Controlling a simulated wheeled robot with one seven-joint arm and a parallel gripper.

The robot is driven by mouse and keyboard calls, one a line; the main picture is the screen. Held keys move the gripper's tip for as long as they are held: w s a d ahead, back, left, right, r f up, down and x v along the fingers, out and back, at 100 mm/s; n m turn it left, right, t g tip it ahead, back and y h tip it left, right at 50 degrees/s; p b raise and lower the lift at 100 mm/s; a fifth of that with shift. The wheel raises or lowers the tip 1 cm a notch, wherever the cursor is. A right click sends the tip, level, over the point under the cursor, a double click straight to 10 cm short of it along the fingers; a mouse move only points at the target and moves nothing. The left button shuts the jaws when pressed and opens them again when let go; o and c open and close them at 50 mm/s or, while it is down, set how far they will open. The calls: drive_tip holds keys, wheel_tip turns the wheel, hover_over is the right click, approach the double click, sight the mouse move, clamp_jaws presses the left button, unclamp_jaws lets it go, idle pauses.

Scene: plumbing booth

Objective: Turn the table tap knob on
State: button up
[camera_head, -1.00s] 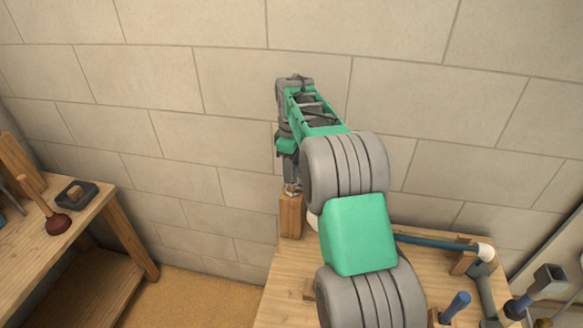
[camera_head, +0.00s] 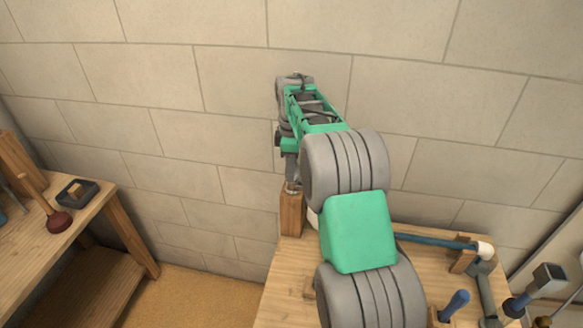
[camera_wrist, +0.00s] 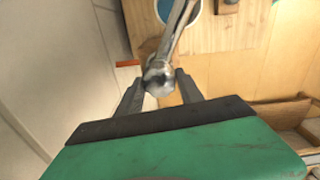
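The metal tap (camera_wrist: 178,35) shows in the wrist view, with its shiny rounded knob end (camera_wrist: 160,78) between the two fingers of my gripper (camera_wrist: 158,88). The fingers stand apart, one on each side of the knob; small gaps seem to show, and I cannot tell whether either finger touches it. In the head view my gripper (camera_head: 291,178) points down over the wooden post (camera_head: 292,213) at the table's back left corner. The tap there is small and mostly hidden by my gripper and arm.
The wooden table (camera_head: 285,285) carries a blue pipe (camera_head: 435,242) with a white end, a blue-handled tool (camera_head: 455,304) and a hammer (camera_head: 538,288). A block wall (camera_head: 420,90) stands close behind. A second bench (camera_head: 50,235) with a plunger (camera_head: 57,218) stands at the left.

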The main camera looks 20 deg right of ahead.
drive_tip(key=o, duration=0.4)
wheel_tip(320, 180, up, 8)
drive_tip(key=shift+f+b, duration=0.1)
drive_tip(key=shift+b, duration=0.45)
